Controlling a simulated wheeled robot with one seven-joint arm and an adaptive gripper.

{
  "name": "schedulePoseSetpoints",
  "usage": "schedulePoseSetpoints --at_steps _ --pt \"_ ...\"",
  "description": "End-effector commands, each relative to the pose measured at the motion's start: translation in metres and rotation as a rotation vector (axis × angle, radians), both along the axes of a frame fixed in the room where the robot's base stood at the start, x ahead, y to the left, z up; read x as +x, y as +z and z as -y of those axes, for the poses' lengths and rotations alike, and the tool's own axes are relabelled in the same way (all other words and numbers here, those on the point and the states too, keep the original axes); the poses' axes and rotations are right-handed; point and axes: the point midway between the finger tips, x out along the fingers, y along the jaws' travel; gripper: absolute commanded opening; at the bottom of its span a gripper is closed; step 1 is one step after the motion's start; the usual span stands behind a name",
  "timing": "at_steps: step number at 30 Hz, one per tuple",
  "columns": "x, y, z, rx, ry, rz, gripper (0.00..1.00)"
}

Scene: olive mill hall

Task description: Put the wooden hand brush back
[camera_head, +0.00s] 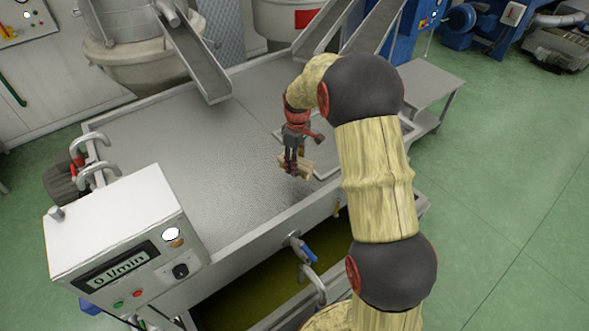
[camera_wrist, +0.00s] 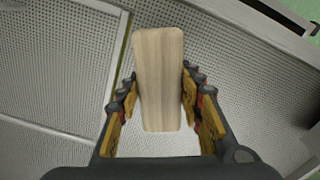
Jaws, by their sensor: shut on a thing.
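The wooden hand brush (camera_wrist: 158,80) is a pale wood block with rounded corners. In the wrist view it lies lengthwise between the two finger pads. My gripper (camera_wrist: 160,100) is shut on it across its width. In the head view my gripper (camera_head: 294,162) points down over the metal table, with the brush (camera_head: 303,166) at its fingertips. I cannot tell from these views whether the brush touches the surface below or hangs just above it. Its bristles are hidden.
A wide perforated metal table (camera_head: 225,150) with raised rims lies under my gripper. A light-framed panel (camera_head: 327,166) sits beside it. A control box (camera_head: 125,240) stands at the front left, and a pipe with a blue-handled valve (camera_head: 307,255) at the front. Metal chutes (camera_head: 195,55) reach in from the back.

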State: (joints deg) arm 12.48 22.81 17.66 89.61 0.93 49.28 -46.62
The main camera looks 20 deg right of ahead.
Motion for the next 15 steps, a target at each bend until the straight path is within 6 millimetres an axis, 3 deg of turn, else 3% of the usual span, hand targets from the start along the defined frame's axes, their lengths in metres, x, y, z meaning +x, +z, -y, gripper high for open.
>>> schedulePoseSetpoints --at_steps 11,15 --pt "0.021 -0.024 0.003 0.000 0.000 0.001 0.16" --pt "0.020 -0.044 0.003 0.000 0.000 -0.001 0.16"
